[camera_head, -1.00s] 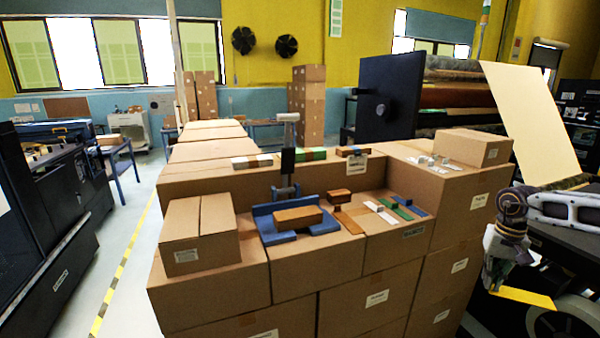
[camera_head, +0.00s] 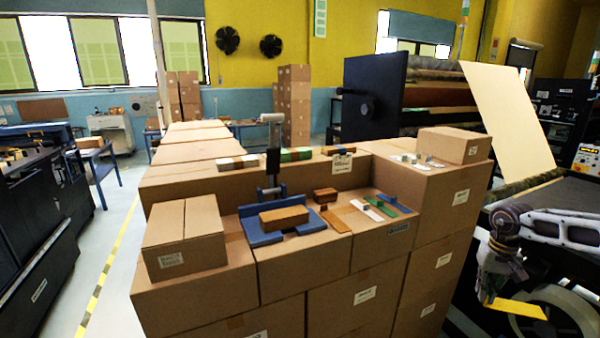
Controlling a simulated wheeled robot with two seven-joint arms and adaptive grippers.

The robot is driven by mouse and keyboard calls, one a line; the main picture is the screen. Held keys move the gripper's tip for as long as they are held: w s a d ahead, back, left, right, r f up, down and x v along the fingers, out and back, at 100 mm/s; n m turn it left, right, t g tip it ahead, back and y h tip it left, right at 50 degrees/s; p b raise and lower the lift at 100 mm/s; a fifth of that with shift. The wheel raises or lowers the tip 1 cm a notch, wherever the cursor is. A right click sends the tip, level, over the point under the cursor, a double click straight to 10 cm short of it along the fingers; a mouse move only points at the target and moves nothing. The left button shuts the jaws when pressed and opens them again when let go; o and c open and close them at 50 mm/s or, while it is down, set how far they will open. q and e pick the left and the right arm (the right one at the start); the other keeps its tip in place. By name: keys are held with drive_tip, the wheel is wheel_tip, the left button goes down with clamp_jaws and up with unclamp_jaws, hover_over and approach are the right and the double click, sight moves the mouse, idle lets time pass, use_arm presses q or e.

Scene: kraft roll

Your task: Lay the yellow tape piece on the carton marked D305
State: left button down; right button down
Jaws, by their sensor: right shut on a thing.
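My right gripper (camera_head: 491,297) hangs at the lower right, beside the carton stack. It is shut on the yellow tape piece (camera_head: 518,308), a flat strip that sticks out to the right, in the air. Several kraft cartons carry white labels, among them one on the upper back carton (camera_head: 342,164), one on the right carton (camera_head: 461,197) and one on the small left carton (camera_head: 171,260). The print is too small to read, so I cannot tell which one is D305. My left gripper is not in view.
On the cartons stand a blue fixture (camera_head: 262,234) with a brown block (camera_head: 284,217), a small brown block (camera_head: 325,195) and white, green and blue strips (camera_head: 395,204). A small carton (camera_head: 455,145) stands at the right. A large roll machine (camera_head: 375,100) is behind.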

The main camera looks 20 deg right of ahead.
sight(495, 306)
drive_tip(key=shift+s+d+f, duration=0.1)
drive_tip(key=shift+s+f, duration=0.45)
drive_tip(key=shift+f, duration=0.25)
drive_tip(key=shift+s+d+f, duration=0.1)
drive_tip(key=shift+s+f, duration=0.5)
drive_tip(key=shift+f, duration=0.25)
drive_tip(key=shift+s+f, duration=0.55)
drive_tip(key=shift+f, duration=0.25)
drive_tip(key=s+a+f+n, duration=0.25)
drive_tip(key=a+f, duration=0.75)
drive_tip(key=f, duration=0.5)
drive_tip(key=w+a+f+n, duration=0.1)
drive_tip(key=w+a+f, duration=0.15)
drive_tip(key=a, duration=0.55)
drive_tip(key=w+a+f+n, duration=0.1)
drive_tip(key=w+a, duration=0.2)
drive_tip(key=a, duration=0.5)
drive_tip(key=w+a+r+n, duration=0.35)
drive_tip(key=w+a, duration=0.45)
drive_tip(key=a, duration=0.5)
drive_tip(key=w+a+r, duration=0.5)
drive_tip(key=w+r, duration=0.5)
drive_tip(key=r, duration=0.2)
drive_tip(key=shift+r, duration=0.25)
